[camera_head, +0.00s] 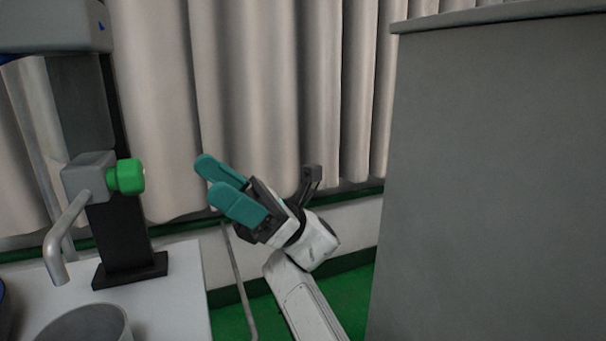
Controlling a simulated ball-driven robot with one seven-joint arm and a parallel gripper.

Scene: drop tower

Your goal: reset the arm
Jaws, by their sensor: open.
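My gripper (217,181) is near the middle of the head view, at the end of my white arm. Its two teal fingers point to the upper left, with a small gap between them. Nothing shows between the fingers, so it is open and empty. It is raised in front of the curtain, to the right of the green knob and apart from it. My arm rises from the bottom edge of the view.
A grey dispenser with a green knob (126,177) and a bent spout (65,243) stands on a white table (185,285) at left. A grey round container (88,325) is below. A large grey block (490,180) fills the right. Beige curtains (245,80) hang behind.

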